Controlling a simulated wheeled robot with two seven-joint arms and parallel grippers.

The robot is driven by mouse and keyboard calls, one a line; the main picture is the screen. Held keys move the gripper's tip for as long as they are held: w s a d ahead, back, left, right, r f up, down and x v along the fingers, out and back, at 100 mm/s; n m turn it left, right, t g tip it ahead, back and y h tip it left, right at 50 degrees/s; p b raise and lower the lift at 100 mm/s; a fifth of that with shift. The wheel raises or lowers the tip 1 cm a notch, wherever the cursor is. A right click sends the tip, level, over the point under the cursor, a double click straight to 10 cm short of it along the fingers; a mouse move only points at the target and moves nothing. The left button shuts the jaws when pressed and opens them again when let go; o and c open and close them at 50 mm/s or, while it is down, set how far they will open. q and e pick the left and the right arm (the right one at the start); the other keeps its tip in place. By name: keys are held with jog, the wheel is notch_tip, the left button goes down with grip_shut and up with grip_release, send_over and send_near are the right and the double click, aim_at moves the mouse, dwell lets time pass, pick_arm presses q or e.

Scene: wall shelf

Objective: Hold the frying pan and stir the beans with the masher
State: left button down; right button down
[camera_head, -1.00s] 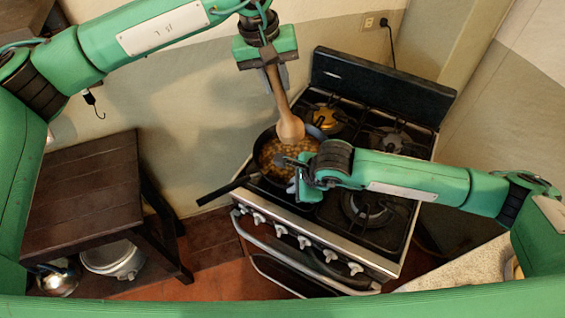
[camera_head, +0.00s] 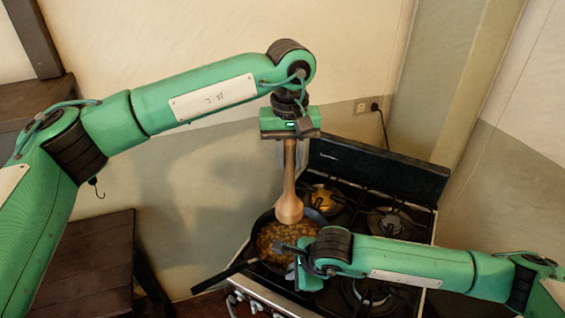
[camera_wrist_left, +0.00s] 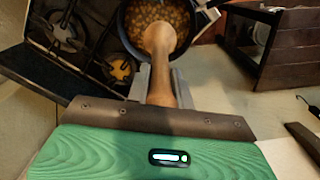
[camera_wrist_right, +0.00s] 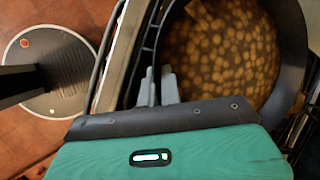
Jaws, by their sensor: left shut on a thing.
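The dark frying pan (camera_head: 262,219) sits on the stove's front-left burner, its handle pointing left. Brown beans (camera_head: 277,245) fill it; they also show in the right wrist view (camera_wrist_right: 225,50). My left gripper (camera_head: 290,140) is shut on the upper handle of the wooden masher (camera_head: 289,200), which hangs nearly upright with its wide end down over the beans. I cannot tell whether it touches them. The masher also shows in the left wrist view (camera_wrist_left: 161,60). My right gripper (camera_wrist_right: 159,87) is at the pan's near right rim, its fingers close together; their grip on the rim is unclear.
The black stove (camera_head: 380,175) has other burners, free of pots, behind and right of the pan. A dark wooden table (camera_head: 95,260) stands at left. A wall outlet with a plugged cord (camera_head: 376,107) is behind the stove.

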jog(key=shift+f, duration=0.1)
jog(key=c, duration=1.7)
grip_release()
jog(key=shift+o, duration=0.8)
jog(key=shift+w, duration=0.1)
